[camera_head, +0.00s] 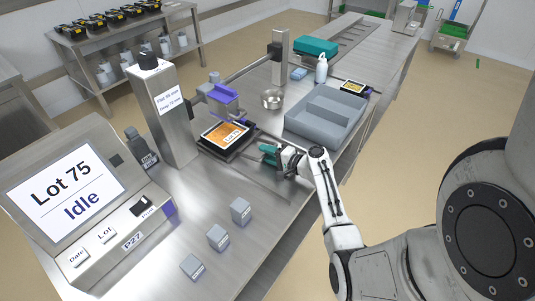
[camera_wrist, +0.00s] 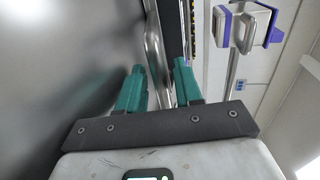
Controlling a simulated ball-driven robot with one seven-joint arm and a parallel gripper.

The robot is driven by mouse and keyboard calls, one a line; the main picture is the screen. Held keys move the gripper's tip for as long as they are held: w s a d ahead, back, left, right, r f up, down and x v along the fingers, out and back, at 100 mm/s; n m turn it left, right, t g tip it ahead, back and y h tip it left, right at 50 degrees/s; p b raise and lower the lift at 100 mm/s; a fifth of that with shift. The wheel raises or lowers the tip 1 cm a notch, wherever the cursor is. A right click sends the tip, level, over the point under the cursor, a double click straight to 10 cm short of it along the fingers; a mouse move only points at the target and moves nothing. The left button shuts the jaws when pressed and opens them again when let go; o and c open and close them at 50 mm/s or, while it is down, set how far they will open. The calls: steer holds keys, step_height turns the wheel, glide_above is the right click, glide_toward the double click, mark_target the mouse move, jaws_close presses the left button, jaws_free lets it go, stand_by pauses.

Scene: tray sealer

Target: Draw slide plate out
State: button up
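The dark slide plate (camera_head: 243,148) lies flat under the sealer head, with an orange-filled, labelled tray (camera_head: 226,133) on it. My gripper (camera_head: 267,153) is at the plate's near right side, low over the steel bench. In the wrist view my gripper (camera_wrist: 160,66) has its two teal fingers apart. A shiny metal bar (camera_wrist: 154,55), seemingly the plate's handle, runs between the fingers. I see no clear contact on both sides of it. The purple and white sealer head (camera_wrist: 243,28) is at the upper right of the wrist view.
A grey divided bin (camera_head: 325,112) stands right of the plate. A metal bowl (camera_head: 272,99) and a white bottle (camera_head: 321,68) are behind. Several grey blocks (camera_head: 218,237) sit in front. The console (camera_head: 72,195) reads "Lot 75 Idle". The bench around the gripper's left is clear.

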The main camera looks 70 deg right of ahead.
jaws_close()
stand_by(0.3)
stand_by(0.3)
